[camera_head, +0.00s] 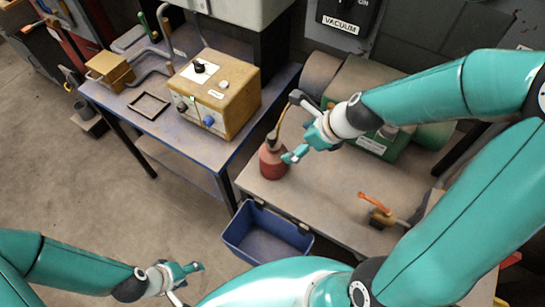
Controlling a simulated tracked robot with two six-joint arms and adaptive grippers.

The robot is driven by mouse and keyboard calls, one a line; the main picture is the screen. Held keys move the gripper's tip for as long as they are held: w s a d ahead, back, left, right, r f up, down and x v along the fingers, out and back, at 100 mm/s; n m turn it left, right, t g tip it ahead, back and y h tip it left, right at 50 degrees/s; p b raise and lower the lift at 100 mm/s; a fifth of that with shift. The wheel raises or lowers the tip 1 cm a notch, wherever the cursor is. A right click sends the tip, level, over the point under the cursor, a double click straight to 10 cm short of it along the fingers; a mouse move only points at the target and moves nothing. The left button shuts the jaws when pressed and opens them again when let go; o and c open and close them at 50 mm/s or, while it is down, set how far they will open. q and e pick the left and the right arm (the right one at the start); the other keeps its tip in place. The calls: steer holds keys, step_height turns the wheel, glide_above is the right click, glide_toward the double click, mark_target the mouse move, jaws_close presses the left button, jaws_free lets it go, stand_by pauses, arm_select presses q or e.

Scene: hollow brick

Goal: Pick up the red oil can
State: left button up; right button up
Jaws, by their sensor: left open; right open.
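The red oil can (272,163) stands upright near the left edge of the workbench (322,196), with its thin spout rising to the upper right. My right gripper (292,150) is open right beside the can's right side, with its fingers around or next to the can's upper part; I cannot tell whether they touch it. Part of the can's neck is close behind the gripper. My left gripper (188,283) is open and empty at the lower left, low over the floor and far from the can.
A blue bin (262,240) sits below the bench's front edge. A yellow control box (215,95) stands on the blue-topped table to the left. A green machine (370,140) is behind my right gripper, and a small orange-handled item (378,212) lies at the bench's right.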

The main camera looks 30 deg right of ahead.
mark_target(282, 150)
steer(key=b+x, duration=0.2)
steer(key=x, duration=0.3)
steer(key=shift+f, duration=0.3)
steer(key=shift+w+a+f+b, duration=0.2)
steer(key=shift+w+f+b, duration=0.05)
steer(key=shift+f+b, duration=0.1)
steer(key=shift+w+a+f+b, duration=0.15)
steer(key=shift+f+b, duration=0.15)
steer(key=shift+f, duration=0.1)
steer(key=b+x, duration=0.2)
steer(key=x, duration=0.2)
steer(key=shift+w+a, duration=0.1)
steer(key=shift+c, duration=0.2)
steer(key=shift+w, duration=0.1)
steer(key=c, duration=1.3)
